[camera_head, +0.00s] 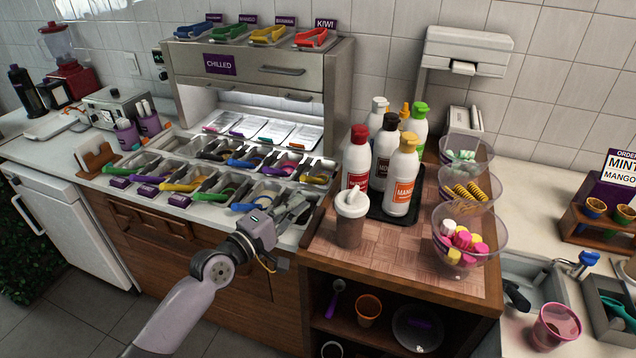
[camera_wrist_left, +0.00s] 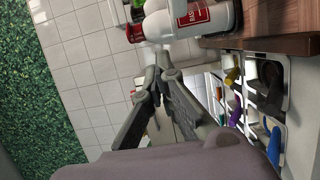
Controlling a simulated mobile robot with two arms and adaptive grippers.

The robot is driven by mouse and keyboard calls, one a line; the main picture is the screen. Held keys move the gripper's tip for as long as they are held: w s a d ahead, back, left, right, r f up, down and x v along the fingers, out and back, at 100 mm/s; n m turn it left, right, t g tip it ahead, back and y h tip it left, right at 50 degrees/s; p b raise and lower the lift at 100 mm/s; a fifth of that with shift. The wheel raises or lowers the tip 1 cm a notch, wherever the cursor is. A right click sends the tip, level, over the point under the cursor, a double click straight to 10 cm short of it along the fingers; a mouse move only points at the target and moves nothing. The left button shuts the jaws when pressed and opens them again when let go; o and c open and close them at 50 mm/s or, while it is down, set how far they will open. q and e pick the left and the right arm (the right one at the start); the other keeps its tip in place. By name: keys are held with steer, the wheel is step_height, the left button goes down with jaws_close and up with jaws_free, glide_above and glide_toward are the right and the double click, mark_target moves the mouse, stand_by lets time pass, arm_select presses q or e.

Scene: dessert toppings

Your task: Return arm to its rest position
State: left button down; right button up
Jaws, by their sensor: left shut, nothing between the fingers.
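My left arm comes in from the bottom left of the head view. Its gripper (camera_head: 300,208) is shut and empty, above the right front end of the topping trays (camera_head: 215,212) and left of the wooden counter's shaker (camera_head: 351,215). In the left wrist view the gripper (camera_wrist_left: 163,60) shows its fingers close together with nothing between them. That view is turned on its side, with a red and white bottle (camera_wrist_left: 200,18) beyond the fingertips. My right gripper is not in view.
Several sauce bottles (camera_head: 401,175) stand on a dark tray right of my gripper. Clear bowls (camera_head: 469,230) line the counter's right edge. The chilled cabinet (camera_head: 245,72) stands behind the trays. Floor space (camera_head: 95,330) is clear at the lower left.

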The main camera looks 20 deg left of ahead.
arm_select(q)
steer(key=s+d+f+m+g, duration=0.3)
steer(key=s+d+f+m, duration=0.15)
steer(key=s+f, duration=0.2)
steer(key=s+d+f+m+g, duration=0.3)
steer(key=s+f+m+g, duration=0.15)
steer(key=s+f, duration=0.2)
steer(key=s+a+f+m+g+y, duration=0.2)
steer(key=s+m+g+y, duration=0.1)
steer(key=s, duration=0.7)
steer(key=s+a+f+m+g+y, duration=0.3)
steer(key=s+m, duration=0.1)
steer(key=s, duration=0.5)
step_height(320, 180, down, 27)
steer(key=s+g, duration=0.1)
steer(key=s, duration=0.2)
steer(key=s+a+f+g, duration=0.1)
steer(key=s+a+f, duration=0.1)
steer(key=s+f, duration=1.3)
steer(key=shift+s+a, duration=0.4)
steer(key=shift+s, duration=0.1)
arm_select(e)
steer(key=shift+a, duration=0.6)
